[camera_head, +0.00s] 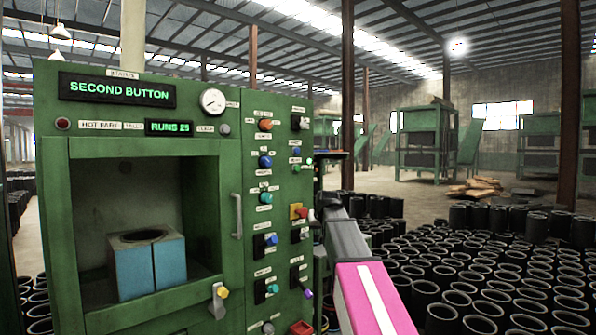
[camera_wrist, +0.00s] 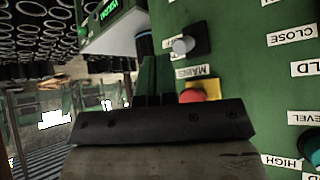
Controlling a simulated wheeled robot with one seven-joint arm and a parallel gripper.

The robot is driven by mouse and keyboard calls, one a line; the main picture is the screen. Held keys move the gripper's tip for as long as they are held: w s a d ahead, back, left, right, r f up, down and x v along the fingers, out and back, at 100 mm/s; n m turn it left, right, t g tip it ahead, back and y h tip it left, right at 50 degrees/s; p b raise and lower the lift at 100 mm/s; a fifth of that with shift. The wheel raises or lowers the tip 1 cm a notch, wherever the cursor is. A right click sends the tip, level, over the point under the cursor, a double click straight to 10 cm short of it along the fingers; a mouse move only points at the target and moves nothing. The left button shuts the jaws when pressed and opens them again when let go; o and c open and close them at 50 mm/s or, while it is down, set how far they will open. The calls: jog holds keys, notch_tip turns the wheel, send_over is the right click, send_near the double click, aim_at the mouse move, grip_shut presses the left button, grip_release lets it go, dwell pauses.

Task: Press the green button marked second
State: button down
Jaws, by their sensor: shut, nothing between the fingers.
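The green cabinet (camera_head: 190,140) fills the left of the head view. Its display (camera_head: 117,90) reads SECOND BUTTON. A green-teal button (camera_head: 265,198) sits in the panel's left column, and another (camera_head: 272,288) is lower down; their small labels are unreadable in the head view. A teal button also shows at the right edge of the wrist view (camera_wrist: 312,146). My gripper (camera_wrist: 155,72) is shut and empty beside the panel, near the red button on its yellow plate (camera_wrist: 196,93). The wrist bracket covers part of that plate. I cannot tell whether the fingers touch anything.
A grey knob on a black block (camera_wrist: 185,46) sticks out close to my fingers. Blue button (camera_head: 265,161) and orange button (camera_head: 265,124) are in the left column. A handle (camera_head: 237,215) projects from the cabinet door. Many black sleeves (camera_head: 480,270) stand to the right.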

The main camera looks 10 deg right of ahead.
aim_at(297, 169)
notch_tip(297, 169, up, 22)
jog(key=w+d+t, duration=0.1)
jog(key=w+t, duration=0.1)
jog(key=shift+w+r+t, duration=0.15)
jog(key=shift+t, duration=0.25)
jog(key=shift+w, duration=0.1)
jog(key=w+a, duration=0.5)
jog(key=w, duration=0.2)
jog(key=shift+a, duration=0.15)
dwell(1.8)
jog(key=shift+w+a, duration=0.2)
jog(key=shift+w, duration=0.1)
jog(key=shift+w+a, duration=0.2)
jog(key=shift+w, duration=0.1)
dwell(0.7)
jog(key=shift+s, duration=0.1)
jog(key=shift+s+d, duration=0.4)
jog(key=shift+s, duration=0.15)
